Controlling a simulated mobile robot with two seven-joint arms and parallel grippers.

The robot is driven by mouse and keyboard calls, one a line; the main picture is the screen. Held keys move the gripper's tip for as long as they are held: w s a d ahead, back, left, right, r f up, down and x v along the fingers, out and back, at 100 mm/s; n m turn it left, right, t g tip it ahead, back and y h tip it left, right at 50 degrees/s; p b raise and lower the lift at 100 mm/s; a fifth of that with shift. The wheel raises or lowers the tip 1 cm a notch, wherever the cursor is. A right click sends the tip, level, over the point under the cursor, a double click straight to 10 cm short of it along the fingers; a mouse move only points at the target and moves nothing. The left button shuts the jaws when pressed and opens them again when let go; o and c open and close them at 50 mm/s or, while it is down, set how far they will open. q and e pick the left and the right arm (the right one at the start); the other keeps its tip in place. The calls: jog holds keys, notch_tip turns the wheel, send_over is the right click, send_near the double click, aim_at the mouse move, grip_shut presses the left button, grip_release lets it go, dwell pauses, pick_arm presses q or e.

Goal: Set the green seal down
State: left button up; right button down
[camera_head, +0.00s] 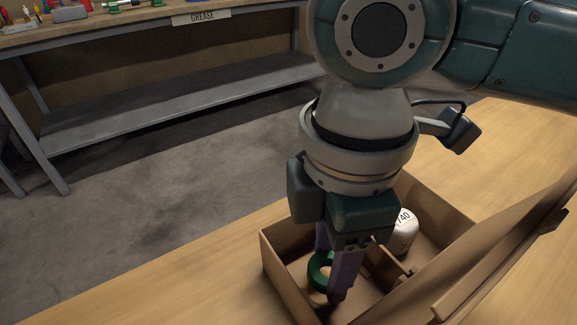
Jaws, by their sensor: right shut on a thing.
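The green seal (319,272) is a thick green ring low inside an open brown box (276,263), in its left compartment. My right gripper (336,285) reaches down into the box from above. Its purple fingers are shut on the seal's ring. The fingers hide part of the seal, and I cannot tell whether it touches the box floor. My left gripper is not in view.
A white cylinder marked "740" (403,234) stands in the box's other compartment, beyond a divider (385,266). The box's lid flap (505,235) rises at the right. The wooden table (195,275) is bare at the left. A workbench (130,25) labelled GREASE stands behind.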

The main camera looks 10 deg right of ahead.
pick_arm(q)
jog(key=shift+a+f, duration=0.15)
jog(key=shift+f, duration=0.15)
pick_arm(e)
jog(key=shift+f, duration=1.1)
jog(key=shift+f, duration=0.1)
jog(key=shift+c, duration=1.7)
grip_release()
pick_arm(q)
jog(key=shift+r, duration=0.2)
pick_arm(e)
jog(key=shift+r, duration=0.5)
pick_arm(q)
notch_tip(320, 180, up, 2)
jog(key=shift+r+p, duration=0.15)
jog(key=shift+p, duration=1.05)
pick_arm(e)
notch_tip(320, 180, up, 11)
jog(key=shift+r, duration=0.15)
